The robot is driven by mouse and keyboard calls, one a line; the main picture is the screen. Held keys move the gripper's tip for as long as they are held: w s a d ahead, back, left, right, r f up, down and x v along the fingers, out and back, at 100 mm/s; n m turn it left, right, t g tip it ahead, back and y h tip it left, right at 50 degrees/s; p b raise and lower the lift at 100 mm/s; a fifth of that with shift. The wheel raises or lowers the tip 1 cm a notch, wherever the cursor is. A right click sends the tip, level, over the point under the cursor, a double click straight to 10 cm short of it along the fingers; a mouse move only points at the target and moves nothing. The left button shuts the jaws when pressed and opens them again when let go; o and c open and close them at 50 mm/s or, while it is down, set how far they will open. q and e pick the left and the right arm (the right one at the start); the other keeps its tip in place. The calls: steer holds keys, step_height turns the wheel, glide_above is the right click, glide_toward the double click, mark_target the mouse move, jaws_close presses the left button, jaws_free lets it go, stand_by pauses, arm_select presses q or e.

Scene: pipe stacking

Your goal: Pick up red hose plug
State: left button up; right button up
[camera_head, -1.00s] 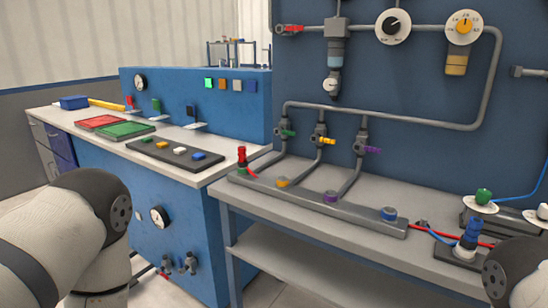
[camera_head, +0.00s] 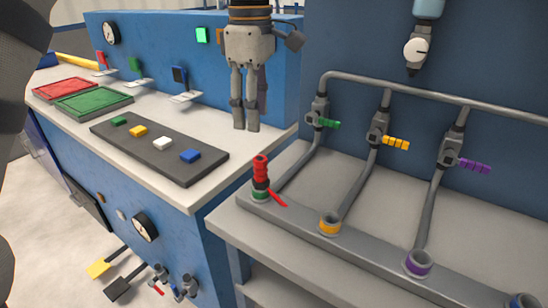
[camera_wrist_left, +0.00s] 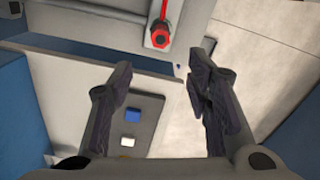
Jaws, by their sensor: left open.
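The red hose plug (camera_head: 261,172) stands upright in the green-ringed socket (camera_head: 260,195) at the left end of a grey rail. A short red hose end sticks out beside its base. My left gripper (camera_head: 246,128) points down, beyond the plug and above it in the head picture, apart from it. In the left wrist view the gripper (camera_wrist_left: 158,68) is open and empty. There the red plug (camera_wrist_left: 161,35) lies past the fingertips, near the top middle. My right gripper is not in view.
Sockets with yellow (camera_head: 329,224) and purple (camera_head: 418,262) rings follow along the rail. Pipes with coloured valve handles (camera_head: 396,143) rise behind it. A dark board with coloured blocks (camera_head: 160,147) and red and green trays (camera_head: 94,102) lie on the left counter.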

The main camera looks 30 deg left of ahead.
mark_target(259, 159)
arm_select(q)
steer(key=f, duration=0.7)
steer(key=d+f, duration=0.1)
steer(key=f, duration=0.3)
steer(key=shift+s+f, duration=0.1)
steer(key=shift+f, duration=0.1)
jaws_close()
